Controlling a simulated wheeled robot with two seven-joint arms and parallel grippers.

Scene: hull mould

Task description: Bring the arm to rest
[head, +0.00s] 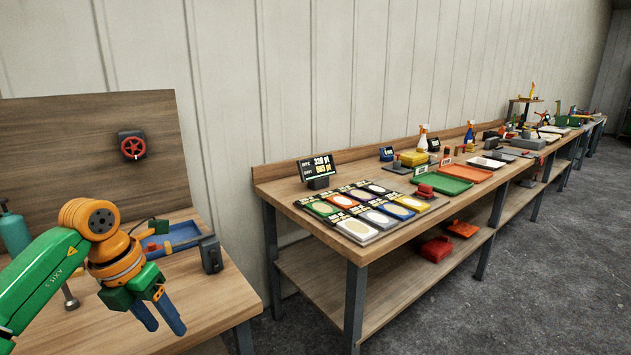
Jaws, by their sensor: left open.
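My left arm (45,275) comes in from the left edge, green with an orange wrist. My left gripper (162,326) hangs from it over the front part of the wooden bench at left. Its two blue fingers point down and to the right, apart, with nothing seen between them. My right gripper is not in view.
The left wooden bench (215,300) carries a blue tray (180,236), a dark grey box (210,254) and a teal bottle (14,230). A red wheel (133,147) sits on its back panel. A long table (385,245) with many items runs right. Grey floor (540,270) is open.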

